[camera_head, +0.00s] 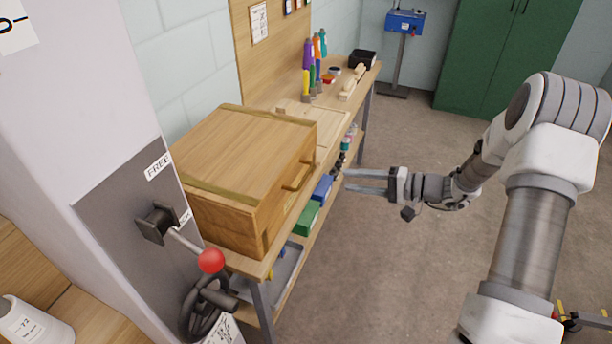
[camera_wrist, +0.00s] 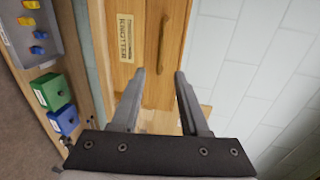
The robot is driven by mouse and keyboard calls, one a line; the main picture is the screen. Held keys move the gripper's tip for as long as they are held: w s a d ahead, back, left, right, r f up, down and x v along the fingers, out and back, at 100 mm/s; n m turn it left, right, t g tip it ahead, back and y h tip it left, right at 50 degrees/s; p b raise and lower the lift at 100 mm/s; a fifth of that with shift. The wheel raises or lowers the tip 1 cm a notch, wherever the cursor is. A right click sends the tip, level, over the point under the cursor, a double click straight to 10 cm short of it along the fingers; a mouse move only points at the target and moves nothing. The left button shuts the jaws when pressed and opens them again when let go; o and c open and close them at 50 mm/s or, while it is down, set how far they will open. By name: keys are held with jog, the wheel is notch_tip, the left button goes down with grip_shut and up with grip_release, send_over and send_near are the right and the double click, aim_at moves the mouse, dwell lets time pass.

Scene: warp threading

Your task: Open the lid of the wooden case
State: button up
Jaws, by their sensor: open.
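The wooden case (camera_head: 240,149) stands on the workbench in the head view, its lid shut. A wooden handle (camera_head: 299,174) is on its front face. In the wrist view the case front (camera_wrist: 152,48) shows with a label plate reading "KNOTTER" and the handle (camera_wrist: 164,43) above and between my fingers. My gripper (camera_head: 347,181) is open and empty, in front of the case and to its right, apart from the handle. In the wrist view the two fingertips (camera_wrist: 160,73) point towards the case front.
The workbench (camera_head: 262,265) has a lower shelf with a green bin (camera_head: 306,219), a blue bin (camera_head: 322,188) and a grey tray (camera_head: 287,271). A grey machine with a red-knobbed lever (camera_head: 211,260) stands at the near left. Bottles (camera_head: 308,55) stand farther along the bench. Floor right of the bench is clear.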

aim_at(306, 174)
jog(key=x, duration=1.3)
jog(key=shift+a, duration=0.2)
grip_shut()
dwell(0.8)
